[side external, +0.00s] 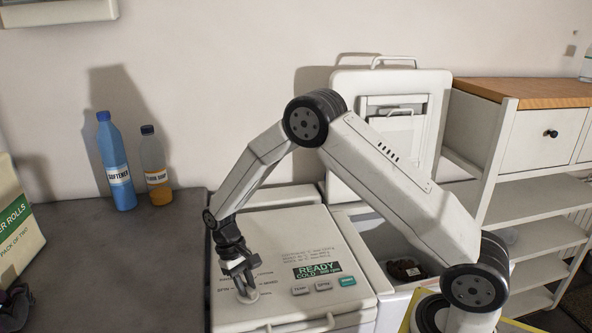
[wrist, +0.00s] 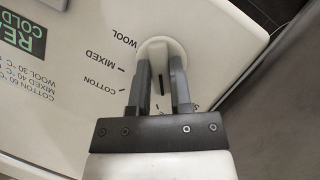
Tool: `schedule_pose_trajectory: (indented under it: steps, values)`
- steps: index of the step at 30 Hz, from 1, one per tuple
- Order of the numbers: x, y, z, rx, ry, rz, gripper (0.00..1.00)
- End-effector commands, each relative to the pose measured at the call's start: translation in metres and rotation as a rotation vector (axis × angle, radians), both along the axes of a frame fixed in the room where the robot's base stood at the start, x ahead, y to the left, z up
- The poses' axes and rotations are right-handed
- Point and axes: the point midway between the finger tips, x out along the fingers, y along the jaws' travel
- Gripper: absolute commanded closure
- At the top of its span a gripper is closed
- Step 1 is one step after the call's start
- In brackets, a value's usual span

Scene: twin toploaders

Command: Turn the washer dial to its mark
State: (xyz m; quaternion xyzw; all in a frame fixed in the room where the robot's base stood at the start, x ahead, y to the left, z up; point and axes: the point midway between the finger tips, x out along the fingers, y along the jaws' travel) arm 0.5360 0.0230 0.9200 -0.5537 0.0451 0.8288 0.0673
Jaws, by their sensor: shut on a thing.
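The washer dial (wrist: 153,46) is a round pale knob with a raised grip bar and a dark line on it. It sits on the washer's white top panel (side external: 290,237), near the panel's front left corner in the side view. My gripper (wrist: 163,85) points down at the dial, its two dark fingers shut on the grip bar. It also shows at the dial in the side view (side external: 244,287). Printed labels around the dial read WOOL, MIXED and COTTON; another label is partly hidden by my gripper.
A blue softener bottle (side external: 117,165) and an orange-filled bottle (side external: 156,170) stand on the grey counter (side external: 125,240) at left. A second compartment with a raised lid (side external: 428,125) stands open at right, a dark item (side external: 405,269) inside. Buttons (side external: 323,286) lie right of the dial.

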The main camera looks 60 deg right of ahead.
Motion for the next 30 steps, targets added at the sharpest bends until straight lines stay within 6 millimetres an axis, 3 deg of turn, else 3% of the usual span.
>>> schedule_pose_trajectory:
  steps: [9, 24, 25, 27, 30]
  values:
    - [-0.0003, 0.0008, 0.0000, 0.000, 0.002, 0.143, 1.00]
    - [-0.0005, 0.0007, -0.0001, 0.001, 0.002, 0.163, 1.00]
    - [-0.0005, 0.0008, -0.0001, 0.001, 0.001, 0.163, 0.66]
    - [-0.0005, 0.0007, -0.0001, 0.000, 0.001, 0.162, 0.43]
    - [-0.0003, 0.0008, 0.0000, 0.000, 0.001, 0.162, 0.40]
